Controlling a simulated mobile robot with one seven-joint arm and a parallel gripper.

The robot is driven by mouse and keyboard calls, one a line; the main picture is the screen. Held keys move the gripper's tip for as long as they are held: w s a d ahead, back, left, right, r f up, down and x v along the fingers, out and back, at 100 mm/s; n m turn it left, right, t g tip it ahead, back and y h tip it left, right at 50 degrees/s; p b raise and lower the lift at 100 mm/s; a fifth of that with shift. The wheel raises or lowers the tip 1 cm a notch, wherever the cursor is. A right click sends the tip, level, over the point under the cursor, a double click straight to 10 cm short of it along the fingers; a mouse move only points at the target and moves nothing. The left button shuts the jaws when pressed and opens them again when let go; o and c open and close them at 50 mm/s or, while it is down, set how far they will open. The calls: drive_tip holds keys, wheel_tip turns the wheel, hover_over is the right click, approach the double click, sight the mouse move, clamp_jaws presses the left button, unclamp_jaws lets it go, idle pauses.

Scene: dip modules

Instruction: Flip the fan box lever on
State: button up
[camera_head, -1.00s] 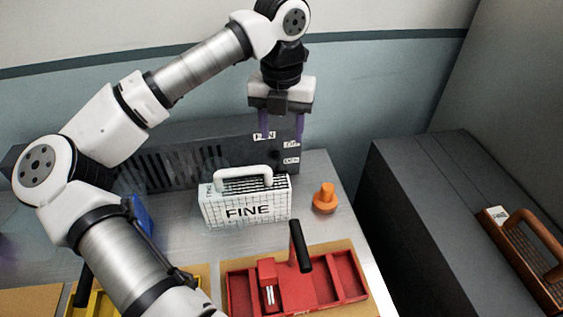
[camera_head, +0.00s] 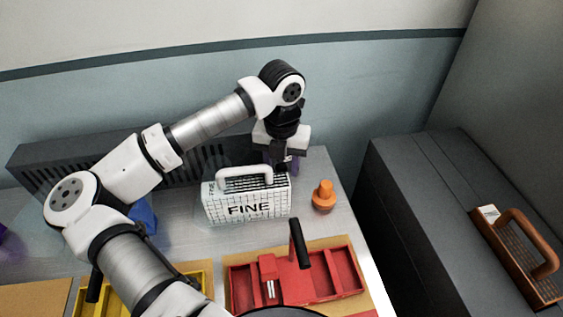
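The fan box (camera_head: 80,151) is a long dark grey box with vent slots along the back of the bench, against the wall. My gripper (camera_head: 283,164) points down at its right end, behind the white box marked FINE. Its purple fingers are mostly hidden behind that box and the gripper body, so I cannot tell how far apart they are. The fan box lever and the small labels near it are hidden behind my gripper.
The white FINE box (camera_head: 247,203) with a handle stands just in front of my gripper. An orange knob-shaped piece (camera_head: 323,197) is to its right. A red tray (camera_head: 335,272) with a black upright handle lies in front. A brown-handled filter (camera_head: 519,257) lies on the grey cabinet (camera_head: 430,200) at right.

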clamp_jaws()
drive_tip(key=shift+w+b, duration=0.1)
drive_tip(key=shift+b, duration=0.3)
drive_tip(key=shift+w+b, duration=0.1)
drive_tip(key=shift+b, duration=0.5)
drive_tip(key=shift+w+a+r+b, duration=0.1)
drive_tip(key=shift+w+r+b, duration=0.05)
drive_tip(key=shift+b, duration=0.5)
drive_tip(key=shift+w+r+b, duration=0.2)
drive_tip(key=shift+r+b, duration=0.25)
drive_tip(key=shift+r, duration=0.05)
drive_tip(key=shift+w+r+b, duration=0.2)
drive_tip(key=shift+r+b, duration=0.25)
drive_tip(key=shift+r, duration=0.05)
drive_tip(key=shift+c, duration=0.8)
unclamp_jaws()
drive_tip(key=o, duration=0.4)
drive_tip(key=shift+a+f, duration=0.1)
drive_tip(key=shift+f, duration=0.05)
drive_tip(key=shift+c, duration=0.2)
